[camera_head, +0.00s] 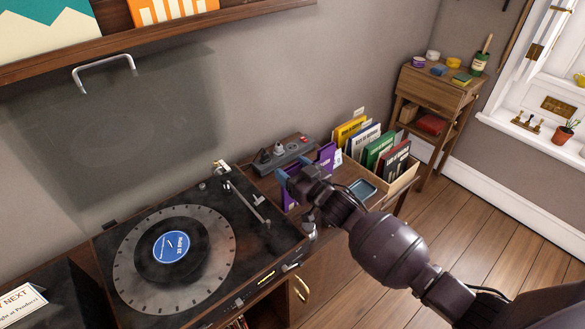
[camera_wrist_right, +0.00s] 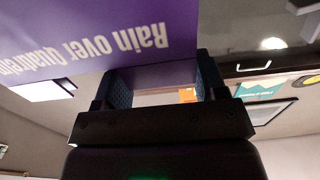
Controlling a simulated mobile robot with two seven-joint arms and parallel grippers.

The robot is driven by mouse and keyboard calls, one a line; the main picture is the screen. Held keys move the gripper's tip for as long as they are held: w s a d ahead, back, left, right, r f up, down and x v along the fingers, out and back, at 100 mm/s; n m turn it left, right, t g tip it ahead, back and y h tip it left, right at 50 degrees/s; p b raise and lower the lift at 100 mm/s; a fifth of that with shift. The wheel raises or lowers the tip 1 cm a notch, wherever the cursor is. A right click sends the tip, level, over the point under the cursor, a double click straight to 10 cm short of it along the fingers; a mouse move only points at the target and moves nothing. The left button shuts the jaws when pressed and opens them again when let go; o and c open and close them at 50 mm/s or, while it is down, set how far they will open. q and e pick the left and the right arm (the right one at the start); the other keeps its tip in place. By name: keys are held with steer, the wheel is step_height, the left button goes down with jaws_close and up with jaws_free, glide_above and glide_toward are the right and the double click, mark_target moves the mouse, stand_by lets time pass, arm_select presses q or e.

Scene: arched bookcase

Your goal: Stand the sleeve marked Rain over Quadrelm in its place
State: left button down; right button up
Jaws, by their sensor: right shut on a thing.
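The purple sleeve (camera_head: 326,157) marked Rain over Quadrelm is in my right gripper (camera_head: 291,178), beside the turntable. In the wrist view the sleeve (camera_wrist_right: 110,30) fills the upper left, its white title upside down. The fingers of the right gripper (camera_wrist_right: 165,85) close on the sleeve there. In the head view the gripper hides the sleeve's middle. A wooden crate (camera_head: 404,184) with yellow, white, green and dark sleeves stands to the right of the gripper. Whether the held sleeve touches the surface below cannot be told. My left gripper is not in view.
The turntable (camera_head: 120,291) with a blue-labelled record (camera_head: 172,247) is at left, its clear lid (camera_head: 120,130) raised. A small blue tray (camera_head: 362,189) lies near the crate. A side stand (camera_head: 438,85) is at back right.

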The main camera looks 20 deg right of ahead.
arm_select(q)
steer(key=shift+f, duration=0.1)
arm_select(e)
steer(key=shift+f, duration=0.15)
steer(key=o, duration=1)
steer(key=shift+o, duration=0.9)
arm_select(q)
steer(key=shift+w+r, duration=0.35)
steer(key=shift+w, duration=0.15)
